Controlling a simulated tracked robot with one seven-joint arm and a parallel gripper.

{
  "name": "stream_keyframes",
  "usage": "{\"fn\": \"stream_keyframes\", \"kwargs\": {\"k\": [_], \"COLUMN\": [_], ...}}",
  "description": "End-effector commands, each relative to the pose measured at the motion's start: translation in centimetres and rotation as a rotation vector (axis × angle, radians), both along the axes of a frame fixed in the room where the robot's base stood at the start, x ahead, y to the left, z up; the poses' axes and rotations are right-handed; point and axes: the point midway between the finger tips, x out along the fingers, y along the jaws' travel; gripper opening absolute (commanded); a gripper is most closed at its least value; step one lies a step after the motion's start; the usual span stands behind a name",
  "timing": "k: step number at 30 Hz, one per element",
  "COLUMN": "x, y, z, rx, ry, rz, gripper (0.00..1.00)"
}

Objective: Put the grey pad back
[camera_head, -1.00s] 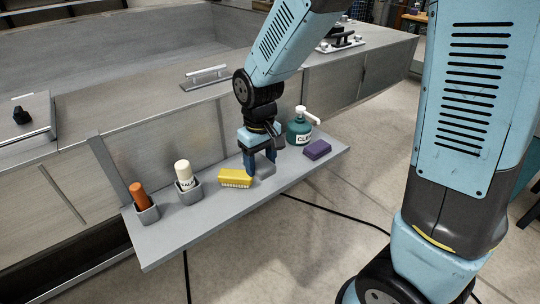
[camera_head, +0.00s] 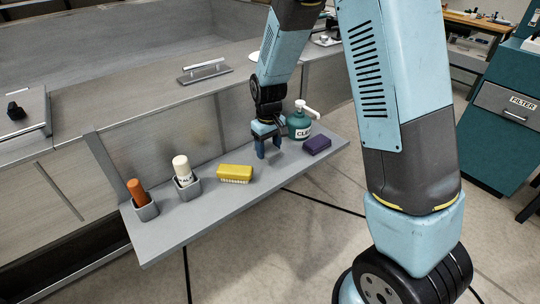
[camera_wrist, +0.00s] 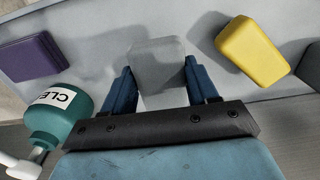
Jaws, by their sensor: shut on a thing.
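In the head view the pad is hard to make out against the shelf. Shadows lie on the shelf beside it; I cannot tell how high it is held.
A green pump bottle (camera_head: 299,124) and a purple block (camera_head: 316,145) stand close right of my gripper. A white-capped bottle (camera_head: 182,167) and an orange-handled item (camera_head: 138,191) sit in holders at left. The shelf's front strip is clear.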

Motion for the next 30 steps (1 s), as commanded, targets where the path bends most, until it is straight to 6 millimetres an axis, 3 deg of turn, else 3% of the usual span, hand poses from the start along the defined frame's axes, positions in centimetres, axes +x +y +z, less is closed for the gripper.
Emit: {"fn": "stream_keyframes", "kwargs": {"k": [9, 16, 26, 27, 30], "x": [1.2, 1.1, 1.1, 1.1, 1.1], "y": [-0.3, -0.2, -0.2, -0.2, -0.1], "z": [-1.5, -4.4, -4.6, -4.6, -4.6], "rx": [-0.001, 0.000, 0.000, 0.000, 0.000], "ry": [0.002, 0.002, 0.000, 0.000, 0.000], "rz": [0.000, 0.001, 0.003, 0.003, 0.003], "gripper": [0.30, 0.30, 0.30, 0.60, 0.70]}}
